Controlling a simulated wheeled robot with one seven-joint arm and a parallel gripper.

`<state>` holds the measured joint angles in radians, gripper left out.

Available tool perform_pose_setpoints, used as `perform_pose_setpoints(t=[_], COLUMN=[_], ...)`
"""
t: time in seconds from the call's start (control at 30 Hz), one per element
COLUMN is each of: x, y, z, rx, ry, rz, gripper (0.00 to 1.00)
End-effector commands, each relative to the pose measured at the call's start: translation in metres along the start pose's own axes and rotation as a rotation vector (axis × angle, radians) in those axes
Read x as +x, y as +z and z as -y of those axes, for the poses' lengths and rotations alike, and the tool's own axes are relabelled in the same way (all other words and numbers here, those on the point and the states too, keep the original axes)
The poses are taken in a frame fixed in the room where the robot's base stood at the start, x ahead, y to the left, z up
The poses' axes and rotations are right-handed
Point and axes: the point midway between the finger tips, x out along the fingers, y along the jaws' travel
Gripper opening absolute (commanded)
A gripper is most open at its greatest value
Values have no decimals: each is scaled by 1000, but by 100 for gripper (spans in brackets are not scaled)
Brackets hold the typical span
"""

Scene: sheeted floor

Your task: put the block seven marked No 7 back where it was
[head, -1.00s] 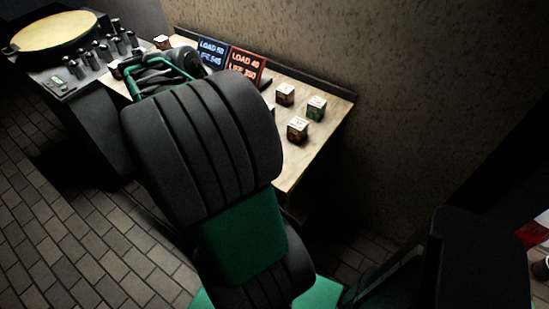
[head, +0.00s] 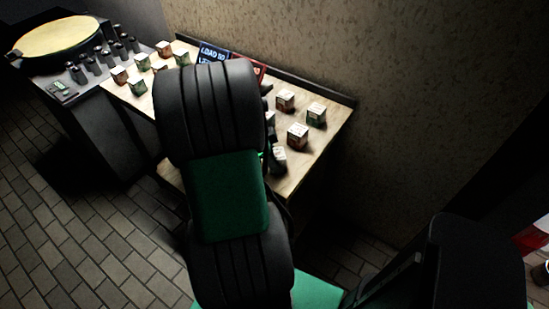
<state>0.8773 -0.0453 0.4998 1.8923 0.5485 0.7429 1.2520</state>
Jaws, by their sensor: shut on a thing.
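My gripper (head: 277,158) is mostly hidden behind my own arm; only a dark part shows over the right half of the wooden table (head: 310,160). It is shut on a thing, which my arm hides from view. Several small pale-topped blocks stand on the table. At the right are three blocks: one at the back (head: 285,100), one with green sides (head: 316,114) and one nearer the front (head: 298,136). Several more, including a brown-sided block (head: 120,75) and a green-sided block (head: 138,87), stand at the left. I cannot read which is No 7.
A blue display (head: 211,53) reading "LOAD", apparently 10, and a partly covered red display (head: 250,69) stand at the table's back. A dark stand with cylindrical weights (head: 100,50) and a round yellow plate (head: 57,36) adjoins the left. A wall rises behind.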

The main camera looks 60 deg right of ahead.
Motion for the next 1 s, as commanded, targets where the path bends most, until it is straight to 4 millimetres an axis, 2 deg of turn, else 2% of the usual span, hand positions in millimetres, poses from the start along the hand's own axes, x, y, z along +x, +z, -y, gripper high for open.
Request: perform_pose_setpoints(t=[0.1, 0.13, 0.37, 0.6, 0.73, 0.87, 1.0], x=[4, 3, 2, 2, -6, -33, -71], y=[2, 2, 1, 1, 0, 1, 1], z=[0, 0, 0, 0, 1, 2, 2], rx=[1, 0, 0, 0, -1, -1, -2], ry=[-2, 0, 0, 0, -3, -7, -6], rz=[0, 0, 0, 0, 0, 1, 1], gripper=[0, 49, 68, 69, 69, 69, 69])
